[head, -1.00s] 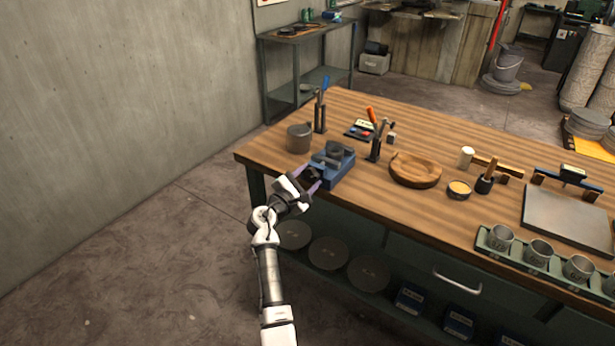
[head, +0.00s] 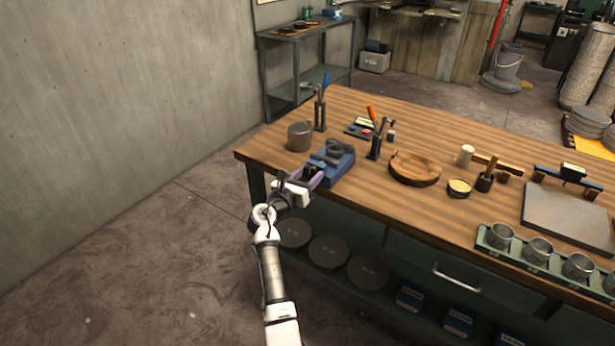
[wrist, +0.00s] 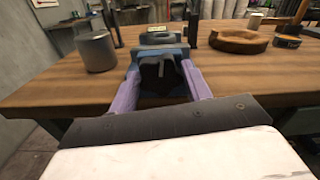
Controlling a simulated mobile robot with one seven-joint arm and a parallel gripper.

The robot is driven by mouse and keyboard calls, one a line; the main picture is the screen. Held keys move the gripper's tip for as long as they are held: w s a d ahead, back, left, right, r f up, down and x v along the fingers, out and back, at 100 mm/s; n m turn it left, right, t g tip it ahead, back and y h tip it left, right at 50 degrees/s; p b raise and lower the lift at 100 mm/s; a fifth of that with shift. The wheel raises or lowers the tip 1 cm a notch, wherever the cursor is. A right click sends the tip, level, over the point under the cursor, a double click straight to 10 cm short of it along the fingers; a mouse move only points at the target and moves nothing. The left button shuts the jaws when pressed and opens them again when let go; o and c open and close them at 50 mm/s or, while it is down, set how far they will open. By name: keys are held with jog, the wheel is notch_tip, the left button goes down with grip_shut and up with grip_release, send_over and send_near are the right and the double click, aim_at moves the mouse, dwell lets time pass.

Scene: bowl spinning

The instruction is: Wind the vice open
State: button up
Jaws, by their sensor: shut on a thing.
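The blue vice (head: 338,163) stands at the near left edge of the wooden workbench. It also shows ahead in the wrist view (wrist: 163,50), with a grey round part on top. My gripper (head: 312,178) reaches it from the front, at the bench edge. The gripper is shut on this front part, which I take to be the vice handle. The exact finger contact is hard to see.
A grey metal pot (head: 300,136) stands left of the vice. A tool holder (head: 375,143) and a wooden bowl (head: 415,168) stand to the right. Bare bench top (head: 365,205) lies to the right of the vice. A lower shelf with grey discs (head: 328,251) is under the bench.

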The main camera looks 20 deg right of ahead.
jog(key=shift+f+n, duration=0.1)
jog(key=shift+n, duration=0.7)
jog(key=o, duration=1)
jog(key=shift+c, duration=0.2)
jog(key=b+v, duration=0.3)
jog(key=v, duration=1)
jog(key=shift+s+a, duration=0.25)
jog(key=shift+a, duration=0.05)
